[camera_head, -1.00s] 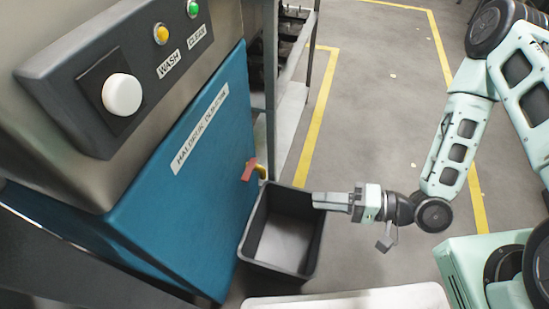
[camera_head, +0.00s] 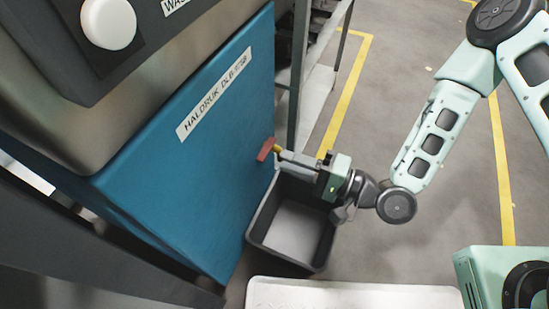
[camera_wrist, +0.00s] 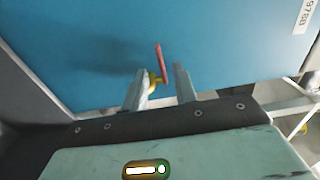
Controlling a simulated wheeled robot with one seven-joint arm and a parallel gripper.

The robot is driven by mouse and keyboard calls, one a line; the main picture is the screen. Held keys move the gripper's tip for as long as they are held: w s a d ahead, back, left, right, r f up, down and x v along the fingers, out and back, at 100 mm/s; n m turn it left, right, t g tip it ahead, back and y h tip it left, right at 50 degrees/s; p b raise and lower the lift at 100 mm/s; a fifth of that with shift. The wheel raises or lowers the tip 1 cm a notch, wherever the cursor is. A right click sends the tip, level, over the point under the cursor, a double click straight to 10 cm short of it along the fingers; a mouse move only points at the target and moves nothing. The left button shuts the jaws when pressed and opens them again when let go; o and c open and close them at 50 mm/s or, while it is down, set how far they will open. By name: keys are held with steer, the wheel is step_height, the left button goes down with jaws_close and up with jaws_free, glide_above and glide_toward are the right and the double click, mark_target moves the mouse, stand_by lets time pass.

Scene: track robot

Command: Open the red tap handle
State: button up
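The red tap handle (camera_head: 265,150) sits on a brass tap (camera_head: 278,149) on the blue panel of the machine, near its right edge. In the wrist view the red handle (camera_wrist: 160,60) stands nearly upright in the picture, just beyond the fingertips, with the brass tap body (camera_wrist: 154,82) below it. My gripper (camera_wrist: 160,78) is open, one finger on each side of the tap. In the head view my gripper (camera_head: 284,158) is at the tap, reaching in from the right. Whether a finger touches the handle cannot be told.
A black bin (camera_head: 262,240) stands on the floor below the tap and gripper. A white surface (camera_head: 350,295) lies in front of it. A rack (camera_head: 318,90) stands behind the machine. The floor (camera_head: 420,95) to the right is clear, with yellow lines.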

mark_target(266, 149)
steer(key=shift+b+x, duration=0.4)
steer(key=shift+x, duration=1.8)
jaws_close()
